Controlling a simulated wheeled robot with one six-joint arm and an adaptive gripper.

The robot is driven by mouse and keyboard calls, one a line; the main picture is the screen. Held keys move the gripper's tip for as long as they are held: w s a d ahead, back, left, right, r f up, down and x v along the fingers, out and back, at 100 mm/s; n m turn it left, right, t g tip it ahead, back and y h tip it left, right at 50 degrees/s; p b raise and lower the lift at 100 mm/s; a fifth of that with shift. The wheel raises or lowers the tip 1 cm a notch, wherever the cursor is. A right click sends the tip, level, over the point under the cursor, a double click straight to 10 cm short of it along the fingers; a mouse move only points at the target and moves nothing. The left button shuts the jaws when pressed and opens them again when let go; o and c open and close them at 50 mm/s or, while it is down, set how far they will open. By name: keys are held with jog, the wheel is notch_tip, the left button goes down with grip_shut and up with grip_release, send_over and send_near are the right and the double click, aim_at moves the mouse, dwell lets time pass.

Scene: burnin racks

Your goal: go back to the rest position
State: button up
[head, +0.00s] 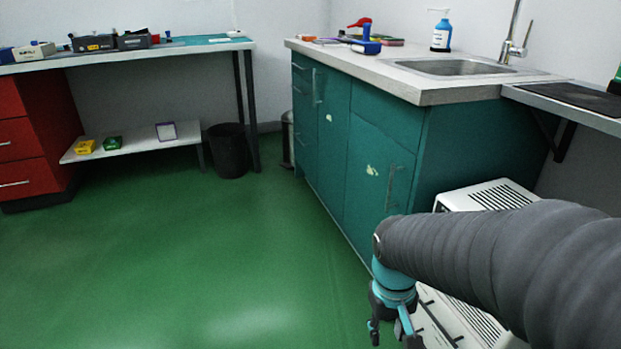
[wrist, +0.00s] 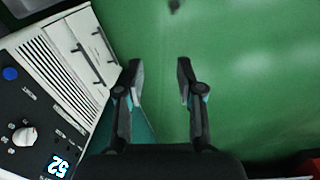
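My gripper (wrist: 160,82) is open and empty in the wrist view, its two dark fingers apart over the green floor. In the head view my gripper (head: 388,335) hangs low at the bottom, pointing down, in front of the teal cabinet. My arm, in a grey ribbed sleeve, reaches in from the right.
A white machine (wrist: 62,80) with vents, a knob and a display reading 52 stands just left of my gripper in the wrist view. The teal sink cabinet (head: 345,150) is behind. A black bin (head: 229,152) and a workbench (head: 150,50) stand farther back. The green floor (head: 180,250) is clear.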

jog(key=s+d+r+m+t+p, duration=0.1)
jog(key=s+r+t+p, duration=0.2)
jog(key=r, duration=1.2)
jog(key=shift+s+d+m+t+y, duration=0.2)
jog(key=shift+s+m+t+y, duration=0.15)
jog(key=shift+s+t, duration=1.15)
jog(key=shift+s, duration=0.15)
